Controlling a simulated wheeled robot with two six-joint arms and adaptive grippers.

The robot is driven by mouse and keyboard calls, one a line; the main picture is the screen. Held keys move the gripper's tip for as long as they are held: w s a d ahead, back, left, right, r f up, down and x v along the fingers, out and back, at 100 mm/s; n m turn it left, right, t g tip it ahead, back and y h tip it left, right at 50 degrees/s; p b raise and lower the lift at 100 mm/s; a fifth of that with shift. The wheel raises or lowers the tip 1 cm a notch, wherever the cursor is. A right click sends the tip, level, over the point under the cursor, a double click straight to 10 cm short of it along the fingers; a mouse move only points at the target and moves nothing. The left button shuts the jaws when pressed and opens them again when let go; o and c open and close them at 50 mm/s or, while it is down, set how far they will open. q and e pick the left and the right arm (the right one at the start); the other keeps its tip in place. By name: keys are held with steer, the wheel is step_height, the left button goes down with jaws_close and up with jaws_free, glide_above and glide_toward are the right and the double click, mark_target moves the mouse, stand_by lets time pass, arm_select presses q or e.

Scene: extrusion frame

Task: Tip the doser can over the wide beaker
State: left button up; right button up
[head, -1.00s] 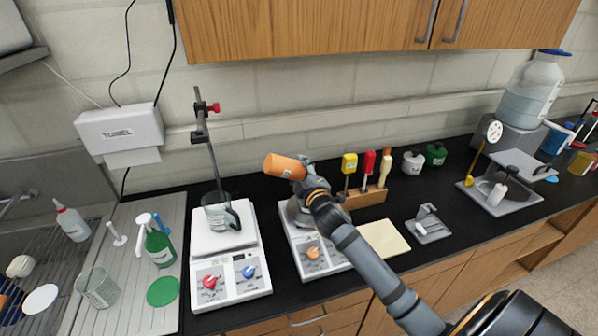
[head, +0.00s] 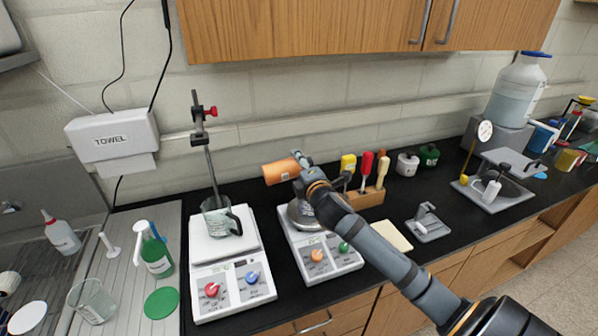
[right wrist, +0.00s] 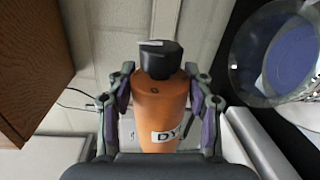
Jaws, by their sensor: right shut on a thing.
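The orange doser can (head: 281,171) is held in the air, lying nearly level, above the back of the right-hand hotplate. In the right wrist view the can (right wrist: 160,108) has a dark cap and a partly visible label. My right gripper (head: 303,168) is shut on it, with a finger on each side. A wide clear glass vessel, apparently the wide beaker (right wrist: 278,52), shows beside the can in the right wrist view, with a bluish inside. In the head view its place on the hotplate is largely hidden by my arm. My left gripper is out of view.
A handled glass jug (head: 221,221) stands on the left hotplate (head: 232,280) near a clamp stand (head: 207,150). A wooden rack (head: 367,198) with coloured-handled tools stands right of the can. Another beaker (head: 92,301) and a green bottle (head: 157,254) stand at left.

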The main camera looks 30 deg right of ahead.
step_height(320, 180, up, 4)
steer(key=n+p, duration=0.2)
steer(key=n, duration=0.1)
steer(key=shift+f+n, duration=0.1)
steer(key=shift+n, duration=0.3)
steer(key=r+n+p, duration=0.1)
steer(key=n+p, duration=0.1)
steer(key=d+r+n+p, duration=0.1)
steer(key=r+n+p, duration=0.1)
steer(key=n, duration=0.1)
steer(key=d+r+n+h+p, duration=0.1)
steer(key=n+p, duration=0.2)
steer(key=shift+s+d+r, duration=0.25)
steer(key=shift+s+r, duration=0.05)
steer(key=shift+s, duration=0.05)
steer(key=shift+d+n+h, duration=0.25)
steer(key=shift+n+h, duration=0.05)
steer(key=shift+n, duration=0.4)
steer(key=shift+s+d+r+n+t, duration=0.1)
steer(key=shift+d+r+n+t, duration=0.15)
steer(key=shift+n, duration=0.45)
steer(key=shift+d+r+n, duration=0.25)
steer(key=shift+n, duration=0.35)
steer(key=shift+a, duration=0.1)
